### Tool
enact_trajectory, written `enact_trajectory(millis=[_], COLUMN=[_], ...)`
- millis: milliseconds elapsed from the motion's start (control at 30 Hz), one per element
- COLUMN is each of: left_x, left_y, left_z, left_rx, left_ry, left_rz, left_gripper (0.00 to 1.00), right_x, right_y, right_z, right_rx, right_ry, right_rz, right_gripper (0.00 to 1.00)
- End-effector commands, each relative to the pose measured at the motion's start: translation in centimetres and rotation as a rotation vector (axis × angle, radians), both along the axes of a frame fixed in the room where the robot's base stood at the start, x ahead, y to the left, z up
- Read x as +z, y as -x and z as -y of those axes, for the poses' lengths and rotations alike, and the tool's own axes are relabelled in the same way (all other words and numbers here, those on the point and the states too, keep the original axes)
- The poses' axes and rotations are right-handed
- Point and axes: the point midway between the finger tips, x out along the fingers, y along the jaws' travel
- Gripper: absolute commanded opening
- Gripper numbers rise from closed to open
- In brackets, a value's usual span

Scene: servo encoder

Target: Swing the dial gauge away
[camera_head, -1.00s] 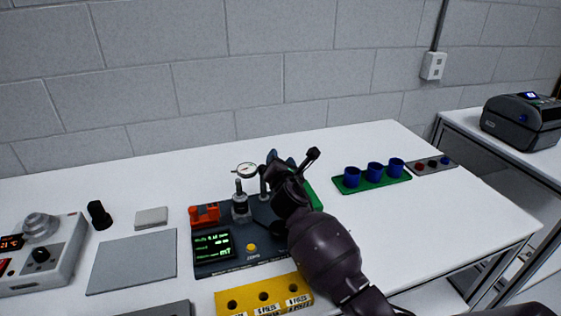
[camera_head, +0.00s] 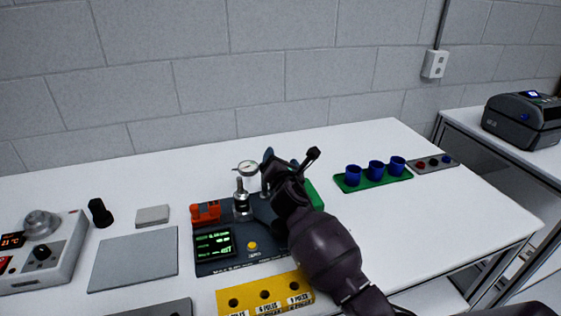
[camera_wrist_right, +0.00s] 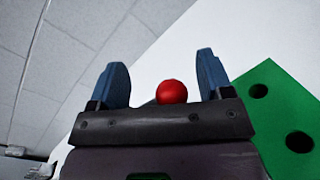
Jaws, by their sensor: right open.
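The dial gauge (camera_head: 247,168) has a round white face and stands behind the dark test fixture (camera_head: 240,262), close to the silver spindle (camera_head: 241,197). My right gripper (camera_head: 284,157) is just right of the gauge, and its arm hides the gauge's post and the fixture's right side. In the right wrist view my right gripper (camera_wrist_right: 163,80) is open, with its two blue fingers apart. A red ball (camera_wrist_right: 172,92) shows between the fingers, low near the palm; whether they touch it cannot be told. My left gripper is not in view.
A green plate with holes (camera_wrist_right: 272,110) lies beside the gripper. Blue cups (camera_head: 375,168) stand in a green rack on the right. A yellow block with holes (camera_head: 264,296) lies in front of the fixture. A grey mat (camera_head: 135,260) lies left. The table behind is clear.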

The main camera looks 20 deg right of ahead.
Motion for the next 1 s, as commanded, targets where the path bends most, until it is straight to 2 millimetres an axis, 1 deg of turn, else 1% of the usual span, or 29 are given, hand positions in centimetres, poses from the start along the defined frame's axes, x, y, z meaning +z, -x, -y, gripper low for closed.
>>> enact_trajectory(millis=[167, 400, 600, 700, 800, 1000], left_x=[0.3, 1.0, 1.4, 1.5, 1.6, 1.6], left_y=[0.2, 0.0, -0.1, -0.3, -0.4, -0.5], left_z=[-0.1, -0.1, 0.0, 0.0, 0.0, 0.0], left_rx=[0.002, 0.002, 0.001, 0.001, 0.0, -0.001], left_ry=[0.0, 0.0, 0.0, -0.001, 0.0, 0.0], left_rz=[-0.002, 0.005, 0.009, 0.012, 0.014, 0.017], left_gripper=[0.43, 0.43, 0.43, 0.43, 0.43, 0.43], right_x=[0.1, 0.1, -0.1, -0.1, -0.1, -0.1], right_y=[1.6, 5.8, 8.7, 9.7, 10.2, 10.4], right_z=[-0.3, -1.4, -2.2, -2.5, -2.6, -2.7], right_rx=[-0.001, 0.002, 0.002, 0.002, 0.002, 0.002], right_ry=[0.0, -0.001, 0.0, -0.001, -0.001, -0.001], right_rz=[0.001, -0.001, -0.002, -0.003, -0.003, -0.003], right_gripper=[0.73, 0.73, 0.73, 0.73, 0.73, 0.73])
